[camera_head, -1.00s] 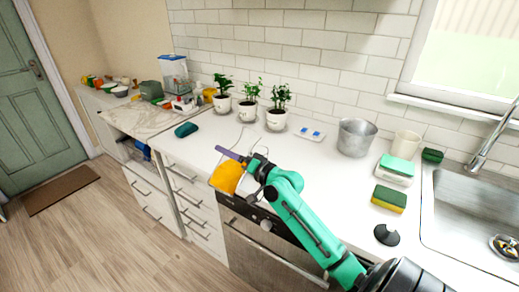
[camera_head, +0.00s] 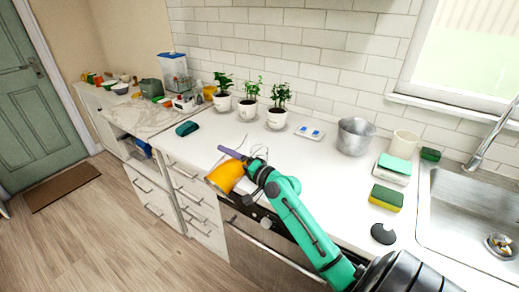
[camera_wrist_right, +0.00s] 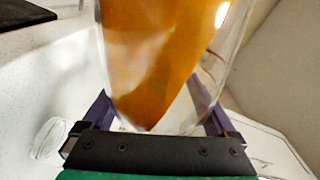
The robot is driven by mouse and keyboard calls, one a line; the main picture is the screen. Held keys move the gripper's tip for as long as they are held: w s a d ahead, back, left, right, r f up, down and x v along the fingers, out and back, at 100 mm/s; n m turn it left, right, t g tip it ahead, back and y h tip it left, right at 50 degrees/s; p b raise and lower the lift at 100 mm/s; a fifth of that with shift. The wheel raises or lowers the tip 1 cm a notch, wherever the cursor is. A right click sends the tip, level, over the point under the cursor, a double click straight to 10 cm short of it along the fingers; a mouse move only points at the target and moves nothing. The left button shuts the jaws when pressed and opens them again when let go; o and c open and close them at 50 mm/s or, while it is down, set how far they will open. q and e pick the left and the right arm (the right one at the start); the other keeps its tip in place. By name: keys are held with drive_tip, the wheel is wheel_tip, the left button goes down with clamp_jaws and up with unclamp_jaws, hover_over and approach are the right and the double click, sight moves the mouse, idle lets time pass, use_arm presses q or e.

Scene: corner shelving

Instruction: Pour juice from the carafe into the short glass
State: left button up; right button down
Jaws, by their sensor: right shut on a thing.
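My right gripper (camera_head: 243,160) is shut on the carafe (camera_head: 225,177), a clear vessel with orange juice, at the counter's front edge. The carafe is strongly tilted, and the juice lies slanted inside it. In the right wrist view the carafe (camera_wrist_right: 165,60) fills the middle between the gripper's fingers (camera_wrist_right: 160,115). A small clear glass (camera_wrist_right: 48,140) stands on the white counter at the left of that view, apart from the carafe; it looks like the short glass. In the head view a faint clear outline (camera_head: 262,152) shows behind the gripper, partly hidden. My left gripper is not in view.
Potted plants (camera_head: 249,102) line the wall behind. A metal pot (camera_head: 355,136), a beige cup (camera_head: 404,143), sponges (camera_head: 386,197) and a black lid-like disc (camera_head: 383,233) stand to the right, before the sink (camera_head: 470,215). The counter left of the gripper is mostly clear.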

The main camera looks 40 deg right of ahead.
drive_tip(key=shift+d+r+m+p, duration=0.35)
drive_tip(key=shift+r+m+p, duration=0.35)
drive_tip(key=shift+r+p, duration=0.05)
idle(2.7)
drive_tip(key=shift+f, duration=0.1)
